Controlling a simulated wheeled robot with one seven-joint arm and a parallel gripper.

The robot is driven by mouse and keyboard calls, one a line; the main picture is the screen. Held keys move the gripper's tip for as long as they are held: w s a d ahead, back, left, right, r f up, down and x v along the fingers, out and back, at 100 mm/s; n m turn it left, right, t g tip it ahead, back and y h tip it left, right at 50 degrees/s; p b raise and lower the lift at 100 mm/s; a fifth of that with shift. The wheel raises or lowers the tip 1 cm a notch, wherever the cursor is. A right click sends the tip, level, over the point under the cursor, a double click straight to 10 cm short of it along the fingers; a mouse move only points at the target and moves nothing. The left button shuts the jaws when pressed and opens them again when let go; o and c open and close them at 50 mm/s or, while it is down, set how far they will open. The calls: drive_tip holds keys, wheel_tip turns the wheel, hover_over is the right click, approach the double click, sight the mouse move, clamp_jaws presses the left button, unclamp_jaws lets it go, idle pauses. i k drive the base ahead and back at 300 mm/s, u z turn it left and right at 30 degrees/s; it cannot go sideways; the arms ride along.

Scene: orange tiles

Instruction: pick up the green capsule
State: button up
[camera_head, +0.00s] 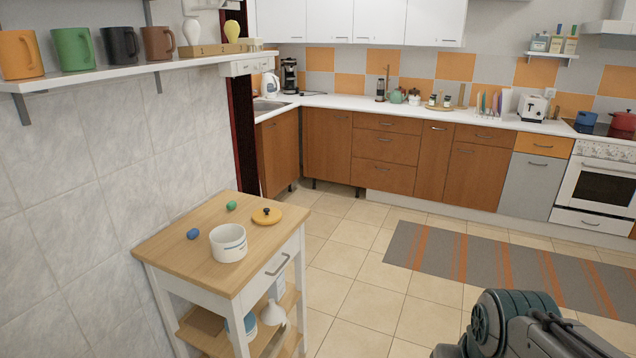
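A small green capsule (231,205) lies on the wooden top of a small white-legged cart (180,250), near its back edge. A blue capsule (193,234) lies to its left and nearer. A white pot or canister (228,243) stands open in front of the green capsule. A yellow lid with a black knob (267,215) lies to the right of the green capsule. Part of my arm shows at the bottom right, well away from the cart. My gripper's fingers cannot be made out there.
The tiled wall borders the cart on the left, with a shelf of mugs (75,48) above it. The cart's lower shelves hold a white funnel-like item (272,313). Floor to the right is clear, with a striped rug (500,262) before the kitchen cabinets.

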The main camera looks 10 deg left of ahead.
sight(231, 205)
drive_tip(key=z, duration=0.25)
drive_tip(key=i, duration=1.55)
drive_tip(key=u, duration=0.2)
drive_tip(key=i, duration=1.2)
drive_tip(key=u, duration=1.75)
drive_tip(key=i, duration=0.8)
drive_tip(key=u, duration=0.8)
